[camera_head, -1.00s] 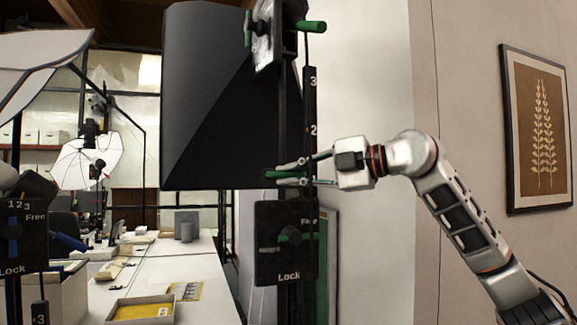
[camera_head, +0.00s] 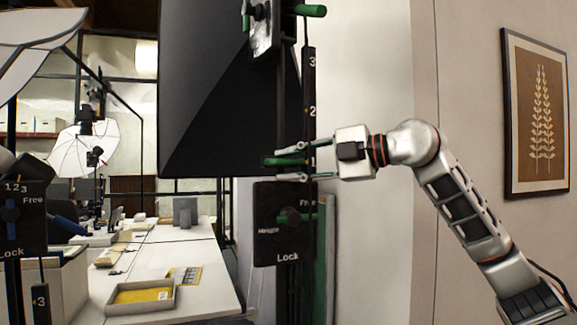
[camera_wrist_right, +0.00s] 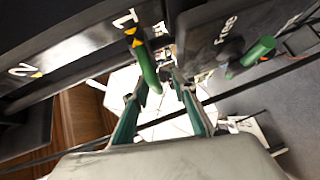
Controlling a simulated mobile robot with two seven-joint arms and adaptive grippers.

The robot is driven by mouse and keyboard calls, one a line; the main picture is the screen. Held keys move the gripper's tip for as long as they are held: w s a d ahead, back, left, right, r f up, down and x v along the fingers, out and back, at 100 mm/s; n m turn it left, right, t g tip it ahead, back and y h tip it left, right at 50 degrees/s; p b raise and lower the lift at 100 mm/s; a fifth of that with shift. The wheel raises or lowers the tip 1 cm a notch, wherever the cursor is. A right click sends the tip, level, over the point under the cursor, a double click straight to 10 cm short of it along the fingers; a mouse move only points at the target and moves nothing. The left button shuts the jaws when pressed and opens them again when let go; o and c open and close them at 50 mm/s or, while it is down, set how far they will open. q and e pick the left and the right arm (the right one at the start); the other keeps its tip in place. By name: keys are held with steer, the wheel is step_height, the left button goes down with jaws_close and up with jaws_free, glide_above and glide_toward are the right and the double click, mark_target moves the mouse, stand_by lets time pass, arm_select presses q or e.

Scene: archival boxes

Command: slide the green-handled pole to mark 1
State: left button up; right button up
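The black upright pole scale (camera_head: 309,85) has white marks 3 and 2 in the head view; mark 1 shows in the wrist view (camera_wrist_right: 124,19). The green handle (camera_head: 284,161) is level with the lower end of the scale. In the wrist view the handle (camera_wrist_right: 146,66) comes out beside mark 1, and two orange pointers there sit tip to tip or nearly so. My right gripper (camera_head: 291,164) has its fingers apart, one above and one below the handle. In the wrist view a gap shows between handle and right finger. My left gripper is not in view.
Below the handle is a black lock plate (camera_head: 272,240) marked Free and Lock, with a green knob (camera_head: 290,216). A large black softbox (camera_head: 205,90) hangs left of the pole. A similar blue-handled stand (camera_head: 20,215) is at far left. A white table (camera_head: 195,255) lies behind.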

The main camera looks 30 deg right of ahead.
steer(key=v, duration=1.1)
steer(key=shift+s+d, duration=0.2)
steer(key=shift+s, duration=0.1)
